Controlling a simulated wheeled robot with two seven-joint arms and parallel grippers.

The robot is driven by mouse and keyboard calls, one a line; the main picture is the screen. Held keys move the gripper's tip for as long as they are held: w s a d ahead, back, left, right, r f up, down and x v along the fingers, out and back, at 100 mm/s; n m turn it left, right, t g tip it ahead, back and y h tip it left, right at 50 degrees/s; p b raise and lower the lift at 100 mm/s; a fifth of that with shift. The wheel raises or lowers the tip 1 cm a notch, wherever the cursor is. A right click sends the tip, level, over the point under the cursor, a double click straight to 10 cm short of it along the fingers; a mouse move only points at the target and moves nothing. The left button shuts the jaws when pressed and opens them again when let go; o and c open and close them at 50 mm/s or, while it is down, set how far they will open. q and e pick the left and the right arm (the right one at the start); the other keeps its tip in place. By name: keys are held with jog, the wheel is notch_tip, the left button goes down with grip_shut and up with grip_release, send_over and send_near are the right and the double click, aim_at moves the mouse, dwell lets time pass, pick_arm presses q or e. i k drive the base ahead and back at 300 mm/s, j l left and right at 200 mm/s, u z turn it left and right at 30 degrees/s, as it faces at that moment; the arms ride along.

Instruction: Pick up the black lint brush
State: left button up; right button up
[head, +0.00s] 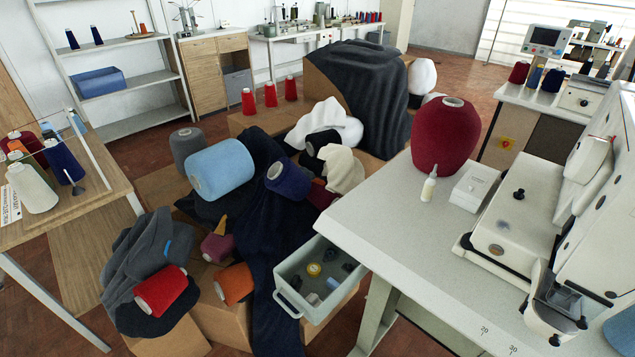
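I cannot pick out the black lint brush for certain. An open pale green drawer (302,318) under the white worktable holds several small items. Among them are small dark objects (295,283), too small to identify, and a yellow round item (314,269). A small dark object (77,189) with a thin upright stem stands on the wooden table at the left, beside the thread cones; I cannot tell what it is. Neither of my grippers shows in the head view.
The white worktable (400,230) carries a large dark red cone (445,135), a small bottle (428,185), a white box (474,187) and a sewing machine (515,215). Boxes, cloth and yarn cones (220,170) crowd the floor. The worktable's front left is clear.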

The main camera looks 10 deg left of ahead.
aim_at(296, 283)
jog(key=j+z, duration=0.4)
jog(key=j, duration=0.35)
jog(key=j+z, duration=0.45)
jog(key=j, duration=0.3)
jog(key=k+j+z, duration=0.1)
jog(key=j+z, duration=0.3)
jog(key=j, duration=0.35)
